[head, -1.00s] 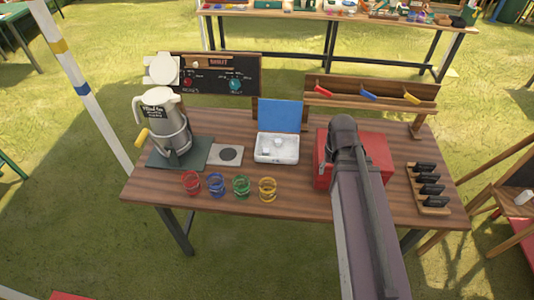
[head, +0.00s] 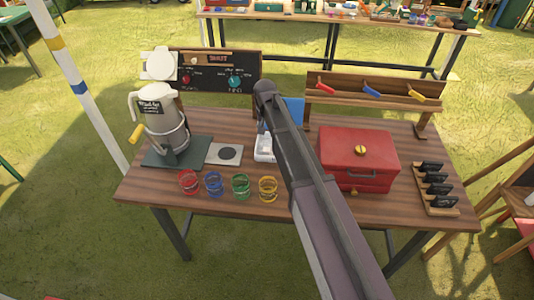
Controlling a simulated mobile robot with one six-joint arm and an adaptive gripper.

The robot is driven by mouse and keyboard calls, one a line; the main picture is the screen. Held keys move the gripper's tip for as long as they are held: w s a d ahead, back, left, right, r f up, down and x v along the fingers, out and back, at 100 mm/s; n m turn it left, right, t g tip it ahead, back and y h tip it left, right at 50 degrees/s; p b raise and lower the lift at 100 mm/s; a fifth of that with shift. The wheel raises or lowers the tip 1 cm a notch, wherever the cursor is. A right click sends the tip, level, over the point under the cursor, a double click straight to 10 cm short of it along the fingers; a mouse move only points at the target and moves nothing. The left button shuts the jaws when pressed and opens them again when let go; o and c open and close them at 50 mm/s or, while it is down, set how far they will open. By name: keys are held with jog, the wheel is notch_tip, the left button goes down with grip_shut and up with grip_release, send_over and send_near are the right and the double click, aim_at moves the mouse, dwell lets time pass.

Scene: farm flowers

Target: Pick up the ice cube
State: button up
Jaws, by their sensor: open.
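A small white box (head: 262,156) with a raised blue lid (head: 296,108) stands near the middle of the wooden table. My arm crosses in front of it and hides most of its inside and right side. Pale shapes show at the box's left part, but I cannot make out an ice cube for sure. My gripper is not visible; the far end of my arm is above the box and the lid, and hides whatever is beneath it.
Red, blue, green and yellow ring holders (head: 240,186) line the front edge. A red chest (head: 358,160) and a black-handled rack (head: 435,188) are at right. A chalkboard (head: 220,72) stands behind.

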jog(key=shift+f, duration=0.15)
jog(key=b, duration=0.8)
send_over(266, 149)
jog(key=s, duration=0.1)
notch_tip(266, 149, down, 8)
jog(key=shift+d+r, duration=0.1)
jog(key=shift+d, duration=0.05)
jog(key=shift+f+b, duration=0.25)
jog(key=shift+b, duration=0.05)
jog(key=shift+f, duration=0.1)
jog(key=shift+w+f+b, duration=0.25)
jog(key=shift+f+b, duration=1)
jog(key=shift+b, duration=0.05)
jog(key=shift+w+f+b, duration=0.2)
jog(key=shift+f+b, duration=1)
jog(key=shift+b, duration=0.05)
jog(key=c, duration=0.6)
